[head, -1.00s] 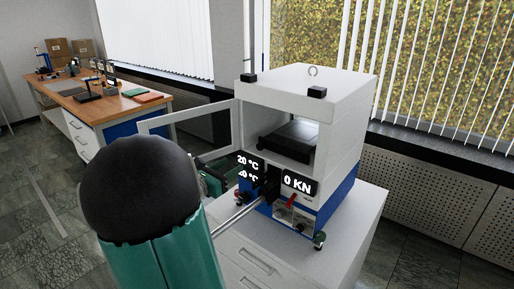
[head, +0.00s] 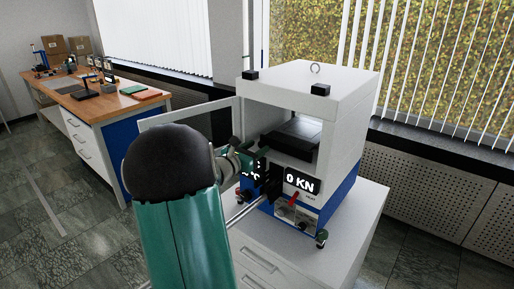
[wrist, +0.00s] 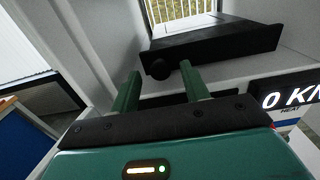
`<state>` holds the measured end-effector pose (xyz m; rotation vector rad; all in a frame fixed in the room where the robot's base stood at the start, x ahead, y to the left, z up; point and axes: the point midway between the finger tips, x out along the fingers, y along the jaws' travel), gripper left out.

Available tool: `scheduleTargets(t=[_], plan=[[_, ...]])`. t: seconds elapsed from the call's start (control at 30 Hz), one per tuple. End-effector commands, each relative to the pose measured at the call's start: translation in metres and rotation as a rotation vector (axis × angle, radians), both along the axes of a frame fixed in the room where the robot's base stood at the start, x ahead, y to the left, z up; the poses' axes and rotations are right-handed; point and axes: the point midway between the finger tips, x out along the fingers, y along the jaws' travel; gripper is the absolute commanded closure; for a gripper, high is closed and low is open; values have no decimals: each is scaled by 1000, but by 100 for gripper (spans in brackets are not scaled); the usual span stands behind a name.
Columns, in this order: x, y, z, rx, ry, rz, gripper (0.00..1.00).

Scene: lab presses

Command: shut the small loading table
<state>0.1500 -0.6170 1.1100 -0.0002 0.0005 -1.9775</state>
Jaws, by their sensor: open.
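The small loading table is a black slab with a raised front edge, inside the white press chamber. It shows in the head view (head: 291,146) and at the top of the wrist view (wrist: 222,44), jutting toward me, with a round black knob (wrist: 160,69) on its front. My gripper (wrist: 161,70) is open and empty. Its two green fingers point up toward the table's front, with the knob between their tips in the picture. I cannot tell whether they touch it. In the head view my gripper (head: 262,162) is at the left of the chamber opening, partly hidden by my arm.
The press (head: 345,130) stands on a white cabinet (head: 345,235). Its framed door (head: 185,115) is swung open to the left, partly behind my arm. A force display (head: 302,181) and a red lever (head: 294,199) are below the chamber. A wooden workbench (head: 110,107) stands at the back left.

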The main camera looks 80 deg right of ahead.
Motion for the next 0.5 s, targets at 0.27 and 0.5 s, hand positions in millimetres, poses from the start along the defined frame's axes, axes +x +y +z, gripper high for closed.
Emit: scheduleTargets(t=[0.27, 0.5], plan=[[-3, -10, 0, 0, 0, 0, 54], [-3, -10, 0, 0, 0, -1, 76]])
